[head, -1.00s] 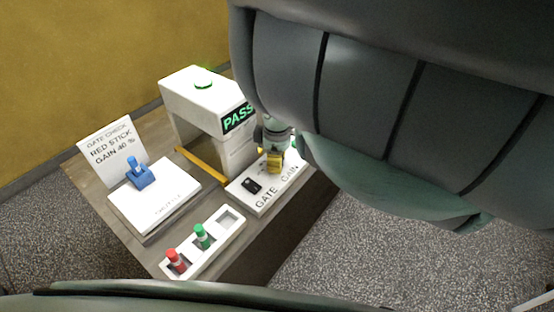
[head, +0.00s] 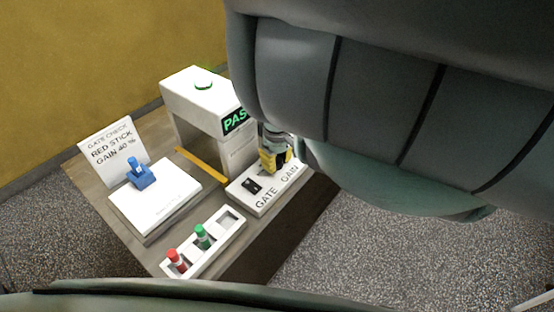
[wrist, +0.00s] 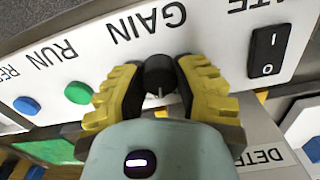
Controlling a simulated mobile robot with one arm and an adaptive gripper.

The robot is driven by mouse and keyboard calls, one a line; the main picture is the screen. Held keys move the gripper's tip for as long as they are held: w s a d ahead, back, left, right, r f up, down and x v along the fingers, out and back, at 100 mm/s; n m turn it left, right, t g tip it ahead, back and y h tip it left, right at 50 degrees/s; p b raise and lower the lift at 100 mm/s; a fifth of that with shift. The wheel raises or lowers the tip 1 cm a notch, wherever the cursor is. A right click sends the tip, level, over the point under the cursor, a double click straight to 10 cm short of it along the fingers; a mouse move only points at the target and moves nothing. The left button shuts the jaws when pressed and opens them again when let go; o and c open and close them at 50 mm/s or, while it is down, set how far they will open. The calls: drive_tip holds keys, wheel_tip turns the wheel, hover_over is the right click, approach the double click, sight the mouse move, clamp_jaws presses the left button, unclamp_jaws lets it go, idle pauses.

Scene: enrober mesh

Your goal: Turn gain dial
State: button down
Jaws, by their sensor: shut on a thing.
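The gain dial (wrist: 159,72) is a round black knob with a pale pointer line, under the word GAIN on a white control panel (wrist: 215,25). In the wrist view my gripper (wrist: 158,86) has its yellow-and-black fingers closed on the dial from both sides. In the head view my gripper (head: 276,162) is at the GAIN end of the panel (head: 262,208), and it hides the dial there. A white card (head: 112,150) reads GATE CHECK, RED STICK, GAIN 40 %. Any scale marks around the dial cannot be made out.
A black gate switch (wrist: 267,52) is beside the dial; green (wrist: 78,92) and blue (wrist: 27,105) buttons are on the other side. A white detector (head: 195,95) with a partly hidden green display stands behind. A rack (head: 215,245) holds red and green sticks; a blue stick stands nearby.

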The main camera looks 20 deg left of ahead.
sight(278, 159)
drive_tip(key=shift+m, duration=0.7)
drive_tip(key=c, duration=0.6)
unclamp_jaws()
drive_tip(key=shift+r, duration=0.1)
wheel_tip(278, 159, up, 6)
drive_tip(key=shift+w+r, duration=0.1)
drive_tip(key=shift+w, duration=0.05)
drive_tip(key=shift+r, duration=0.5)
